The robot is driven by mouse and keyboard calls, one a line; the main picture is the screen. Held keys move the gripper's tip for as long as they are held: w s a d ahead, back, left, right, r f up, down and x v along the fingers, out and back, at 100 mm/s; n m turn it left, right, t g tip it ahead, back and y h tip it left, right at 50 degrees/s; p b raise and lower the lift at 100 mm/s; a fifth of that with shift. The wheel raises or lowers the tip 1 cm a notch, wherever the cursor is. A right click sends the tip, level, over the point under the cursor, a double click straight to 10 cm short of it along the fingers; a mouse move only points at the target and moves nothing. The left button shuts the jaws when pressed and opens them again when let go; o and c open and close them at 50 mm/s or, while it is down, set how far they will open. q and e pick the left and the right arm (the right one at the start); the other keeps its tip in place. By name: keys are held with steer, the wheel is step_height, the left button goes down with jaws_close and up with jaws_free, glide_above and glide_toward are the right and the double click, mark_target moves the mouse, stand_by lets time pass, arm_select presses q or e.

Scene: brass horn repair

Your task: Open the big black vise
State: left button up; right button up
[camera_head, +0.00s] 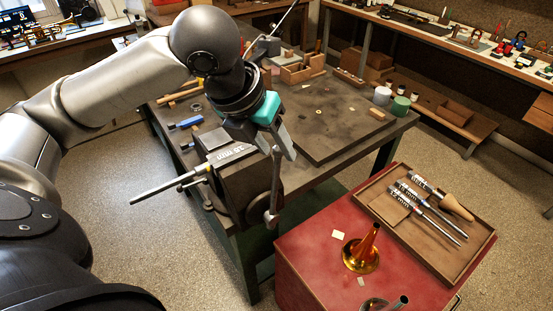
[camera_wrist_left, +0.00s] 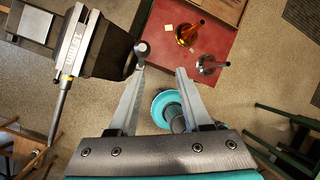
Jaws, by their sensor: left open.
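The big black vise (camera_head: 238,185) is mounted at the near corner of the workbench, with white lettering on its side. It also shows in the left wrist view (camera_wrist_left: 103,52). Its metal handle bar (camera_head: 275,192) hangs roughly upright at the front, with a ball end (camera_head: 271,217) low down. In the left wrist view the ball end (camera_wrist_left: 142,48) is by the tip of the left-hand finger; I cannot tell whether they touch. My left gripper (camera_head: 281,150) is open above the vise front, its fingers (camera_wrist_left: 161,70) apart with nothing gripped between them. My right gripper is out of view.
A red cabinet (camera_head: 315,250) stands close at the right, holding a brass horn bell (camera_head: 361,250) and a wooden tray (camera_head: 453,248) of tools. The workbench (camera_head: 395,125) carries boxes and small parts. A metal rod (camera_head: 165,185) sticks out left of the vise.

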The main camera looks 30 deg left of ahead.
mark_target(275, 164)
arm_select(q)
steer(key=s+a+r+m, duration=0.2)
steer(key=a+r+m, duration=0.1)
steer(key=r, duration=0.1)
steer(key=shift+m+y, duration=0.3)
steer(key=b+x, duration=0.2)
steer(key=x, duration=1.3)
steer(key=shift+w+f, duration=0.1)
steer(key=shift+f, duration=0.15)
jaws_close()
steer(key=shift+r, duration=0.1)
